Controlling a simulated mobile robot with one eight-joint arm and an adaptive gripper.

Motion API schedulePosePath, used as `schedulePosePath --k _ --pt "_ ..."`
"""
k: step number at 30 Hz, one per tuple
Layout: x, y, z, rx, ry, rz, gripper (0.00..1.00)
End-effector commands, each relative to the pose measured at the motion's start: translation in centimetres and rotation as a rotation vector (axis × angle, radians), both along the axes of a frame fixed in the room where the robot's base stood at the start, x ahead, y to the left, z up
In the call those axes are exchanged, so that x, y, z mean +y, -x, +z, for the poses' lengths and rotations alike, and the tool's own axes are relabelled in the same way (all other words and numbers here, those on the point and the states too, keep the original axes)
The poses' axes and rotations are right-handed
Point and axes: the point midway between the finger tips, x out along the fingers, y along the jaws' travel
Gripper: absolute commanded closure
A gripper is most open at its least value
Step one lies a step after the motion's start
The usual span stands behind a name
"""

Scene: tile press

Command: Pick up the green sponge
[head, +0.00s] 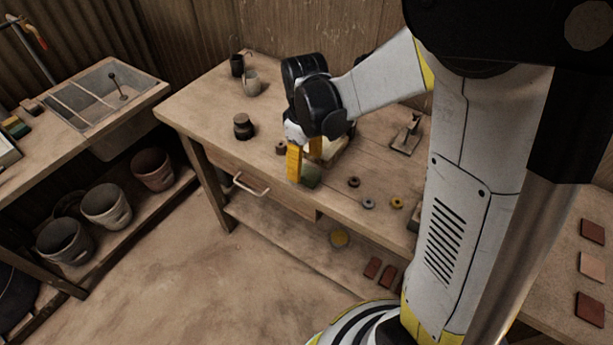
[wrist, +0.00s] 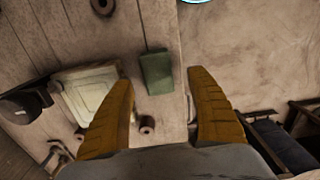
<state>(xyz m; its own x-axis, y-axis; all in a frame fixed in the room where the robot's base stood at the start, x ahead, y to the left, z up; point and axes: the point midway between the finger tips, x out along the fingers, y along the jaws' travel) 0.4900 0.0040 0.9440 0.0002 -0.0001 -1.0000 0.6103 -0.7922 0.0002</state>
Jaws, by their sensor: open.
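The green sponge (head: 311,175) lies on the wooden workbench near its front edge. In the wrist view the green sponge (wrist: 156,72) lies flat beyond my fingertips, between their lines and nearer the left finger. My gripper (head: 303,160) is over the bench by the sponge, and its yellow finger covers part of the sponge in the head view. In the wrist view my gripper (wrist: 160,85) is open, with nothing between its yellow fingers. I cannot tell how high the fingertips are above the bench.
The workbench (head: 205,95) also holds a pale square tile press (wrist: 90,92) beside the sponge. A dark jar (head: 243,126) stands to the left, and small rings (head: 368,203) lie to the right. A drawer handle (head: 250,185) juts from the bench front.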

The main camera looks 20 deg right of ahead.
Motion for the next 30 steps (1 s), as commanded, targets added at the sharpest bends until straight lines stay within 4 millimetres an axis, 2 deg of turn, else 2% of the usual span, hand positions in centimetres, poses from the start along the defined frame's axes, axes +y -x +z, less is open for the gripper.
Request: schedulePosePath --k 3,7,14,15,19,20,30 --pt "-0.4 0.2 -2.3 0.0 0.0 -0.002 0.33" --pt "-0.4 0.2 -4.1 0.0 0.0 -0.001 0.33" --pt "-0.4 0.2 -4.3 0.0 0.0 0.0 0.33" --pt "-0.4 0.2 -4.3 0.0 0.0 0.0 0.35" --pt "-0.4 0.2 -4.3 0.0 0.0 0.0 0.75" --pt "-0.4 0.2 -4.3 0.0 0.0 0.0 0.8" --pt "-0.4 0.2 -4.3 0.0 0.0 0.0 0.81"
